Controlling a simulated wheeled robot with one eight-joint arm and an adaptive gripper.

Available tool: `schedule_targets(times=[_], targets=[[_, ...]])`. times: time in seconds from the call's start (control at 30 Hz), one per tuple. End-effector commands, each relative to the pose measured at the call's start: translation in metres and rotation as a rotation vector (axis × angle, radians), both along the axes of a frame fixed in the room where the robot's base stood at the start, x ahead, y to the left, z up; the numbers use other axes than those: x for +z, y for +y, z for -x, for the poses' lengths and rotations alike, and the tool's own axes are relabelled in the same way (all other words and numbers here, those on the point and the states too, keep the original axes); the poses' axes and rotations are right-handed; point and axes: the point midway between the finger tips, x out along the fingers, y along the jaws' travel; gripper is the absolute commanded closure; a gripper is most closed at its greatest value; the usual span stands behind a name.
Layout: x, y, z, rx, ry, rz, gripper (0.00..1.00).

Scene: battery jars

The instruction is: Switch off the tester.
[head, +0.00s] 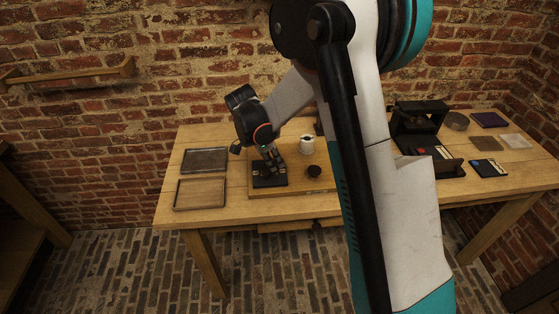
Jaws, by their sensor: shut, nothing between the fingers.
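A small dark, low box (268,180), which looks like the tester, sits at the left end of a light wooden board on the table. My gripper (278,169) is shut and empty, pointing down right over this box. I cannot tell whether it touches it. My gripper covers part of the box's top, and any switch on it is too small or hidden to make out.
A white jar (306,144) and a dark round piece (314,172) stand on the board (300,182). Two shallow trays, one dark (205,160) and one wooden (200,194), lie to the left. A black apparatus (418,122) and flat pads (487,168) lie right. My arm hides the table's middle.

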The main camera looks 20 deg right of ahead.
Motion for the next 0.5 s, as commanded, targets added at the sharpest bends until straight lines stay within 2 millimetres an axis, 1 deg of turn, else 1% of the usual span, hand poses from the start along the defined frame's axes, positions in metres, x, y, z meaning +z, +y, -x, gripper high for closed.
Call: schedule_targets(times=[0.2,0.5], targets=[[0.000,0.012,-0.002,0.002,0.000,0.000,1.00],[0.000,0.021,-0.004,0.003,0.000,0.000,1.00]])
